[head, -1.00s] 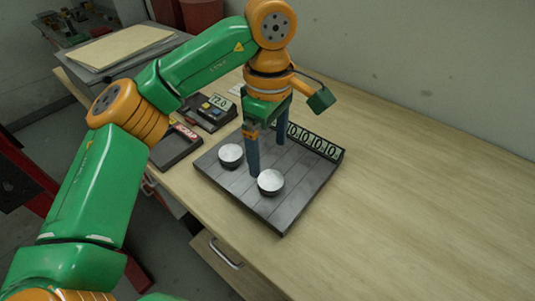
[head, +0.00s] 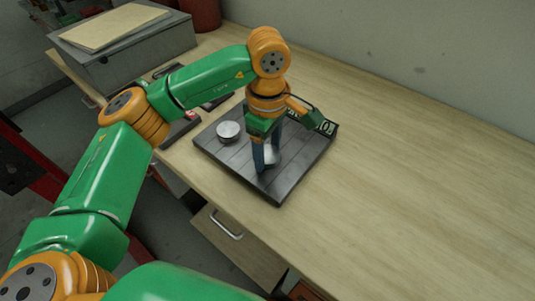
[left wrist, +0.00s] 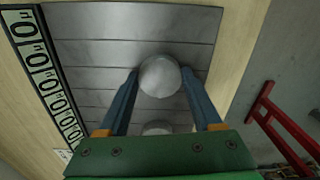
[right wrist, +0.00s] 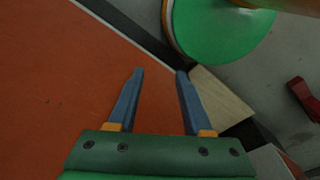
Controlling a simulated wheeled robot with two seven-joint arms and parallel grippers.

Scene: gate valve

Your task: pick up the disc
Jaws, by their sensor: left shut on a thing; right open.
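A silvery round disc (head: 271,156) stands on the dark slatted board (head: 285,184), between the fingers of my left gripper (head: 267,160), which partly hide it. In the left wrist view the same disc (left wrist: 160,76) sits between the two blue fingertips, and my left gripper is shut on it. I cannot tell whether it is clear of the board. A second disc (head: 228,132) stands on the board to the left, outside the fingers; part of it shows in the left wrist view (left wrist: 157,128). My right gripper (right wrist: 160,72) is open and empty above an orange-red surface.
The board lies on a wooden bench (head: 400,180) with wide free room to the right. A number strip (head: 322,124) runs along the board's far edge. A grey case (head: 125,50) stands at the back left. A drawer handle (head: 226,226) is below the bench front.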

